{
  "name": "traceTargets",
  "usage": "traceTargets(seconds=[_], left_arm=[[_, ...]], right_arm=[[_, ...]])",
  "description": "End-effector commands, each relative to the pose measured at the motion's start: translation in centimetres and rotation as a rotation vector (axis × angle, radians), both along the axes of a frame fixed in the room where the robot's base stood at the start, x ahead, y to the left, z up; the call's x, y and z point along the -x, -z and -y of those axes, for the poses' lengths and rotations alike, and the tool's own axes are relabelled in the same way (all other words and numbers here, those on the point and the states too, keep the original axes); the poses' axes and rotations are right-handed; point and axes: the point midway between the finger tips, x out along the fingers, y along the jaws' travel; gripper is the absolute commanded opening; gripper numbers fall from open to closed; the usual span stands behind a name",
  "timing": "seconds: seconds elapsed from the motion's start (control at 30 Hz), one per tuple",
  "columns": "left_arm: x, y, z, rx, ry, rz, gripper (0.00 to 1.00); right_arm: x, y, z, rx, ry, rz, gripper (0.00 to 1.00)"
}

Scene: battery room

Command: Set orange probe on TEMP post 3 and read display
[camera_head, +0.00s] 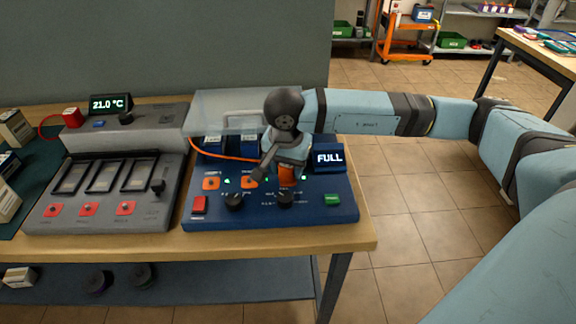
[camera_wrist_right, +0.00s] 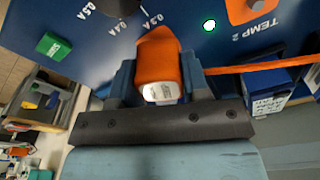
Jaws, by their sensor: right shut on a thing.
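The orange probe (camera_wrist_right: 158,55) sits between the fingers of my right gripper (camera_wrist_right: 158,75), shut on it, in the right wrist view. In the head view my right gripper (camera_head: 289,165) is over the right part of the blue panel (camera_head: 315,213). Orange plates show left of it, one at far left (camera_head: 211,184) and one beside it (camera_head: 250,182); the wrist view labels one plate TEMP 2 (camera_wrist_right: 252,9). TEMP post 3 and the probe's far end are hidden, so I cannot tell whether they touch. A display (camera_head: 329,158) reads FULL. My left gripper is out of view.
An orange cable (camera_wrist_right: 262,67) runs from the probe past a blue-and-white battery (camera_wrist_right: 265,98). A clear raised cover (camera_head: 232,105) stands behind the panel. A grey unit (camera_head: 95,195) stands to its left, with a display reading 21.0 °C (camera_head: 110,104) behind.

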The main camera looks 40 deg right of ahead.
Motion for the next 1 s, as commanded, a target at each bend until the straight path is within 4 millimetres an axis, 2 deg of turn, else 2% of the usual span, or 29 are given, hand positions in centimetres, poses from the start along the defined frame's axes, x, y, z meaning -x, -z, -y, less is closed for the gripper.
traceTargets(seconds=[0.7,0.73,0.77,1.0], left_arm=[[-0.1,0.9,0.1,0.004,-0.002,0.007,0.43],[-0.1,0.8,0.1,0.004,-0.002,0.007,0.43],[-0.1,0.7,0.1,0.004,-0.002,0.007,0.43],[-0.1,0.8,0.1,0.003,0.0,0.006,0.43]], right_arm=[[0.0,1.4,0.0,0.0,0.0,0.0,0.18],[0.0,1.3,0.0,0.0,0.0,0.0,0.47],[0.0,1.3,0.0,0.0,0.0,0.0,0.53],[0.0,1.3,0.0,0.0,0.0,0.0,0.53]])
